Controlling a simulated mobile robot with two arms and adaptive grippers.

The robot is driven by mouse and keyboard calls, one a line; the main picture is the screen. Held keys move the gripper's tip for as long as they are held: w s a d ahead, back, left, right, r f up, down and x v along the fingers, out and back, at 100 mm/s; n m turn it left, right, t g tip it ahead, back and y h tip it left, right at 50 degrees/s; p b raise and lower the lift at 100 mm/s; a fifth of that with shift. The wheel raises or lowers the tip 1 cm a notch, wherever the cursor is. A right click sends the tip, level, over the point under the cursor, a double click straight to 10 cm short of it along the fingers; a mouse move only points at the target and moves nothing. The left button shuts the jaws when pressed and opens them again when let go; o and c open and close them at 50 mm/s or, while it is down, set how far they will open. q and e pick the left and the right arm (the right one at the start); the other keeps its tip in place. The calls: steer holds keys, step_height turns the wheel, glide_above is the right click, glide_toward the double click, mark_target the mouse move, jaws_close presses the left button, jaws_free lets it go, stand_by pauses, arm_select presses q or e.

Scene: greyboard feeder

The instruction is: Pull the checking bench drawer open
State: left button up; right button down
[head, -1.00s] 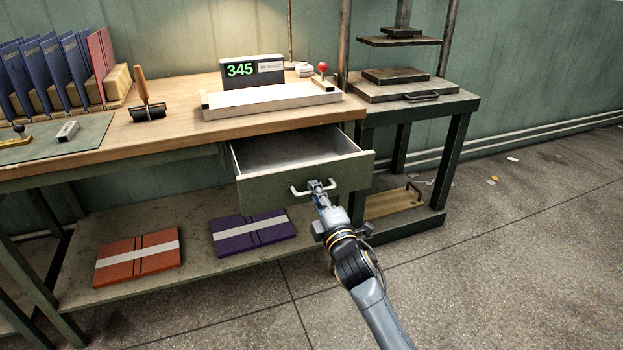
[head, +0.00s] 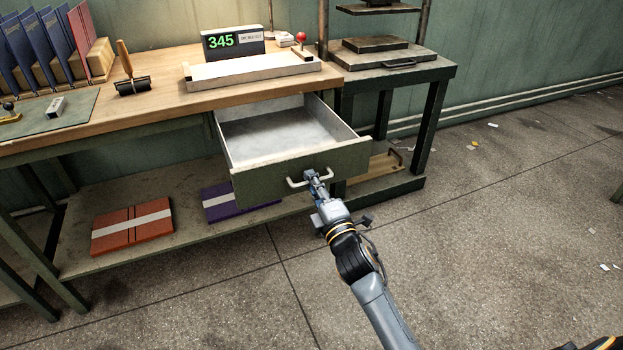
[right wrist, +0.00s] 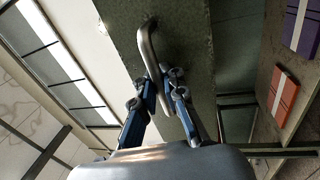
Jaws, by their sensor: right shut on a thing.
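The green checking bench drawer (head: 345,158) stands pulled well out from under the wooden bench top (head: 170,108). Its pale inside looks empty. A metal bar handle (head: 296,183) is on its front. My right gripper (head: 311,178) is shut on the handle, near the middle of the bar. In the right wrist view the two fingers (right wrist: 163,80) close around the handle (right wrist: 148,42), with the drawer front (right wrist: 190,45) behind it. My left gripper is not in view.
An orange book (head: 132,226) and a partly hidden purple book (head: 222,203) lie on the lower shelf (head: 78,255). A press stand (head: 436,75) is at right.

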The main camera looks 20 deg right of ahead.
steer(key=shift+f, duration=0.15)
steer(key=c, duration=1.7)
jaws_free()
steer(key=s+f, duration=0.2)
steer(key=s, duration=0.9)
steer(key=shift+s+d, duration=0.2)
steer(key=shift+s, duration=0.15)
steer(key=shift+f, duration=0.1)
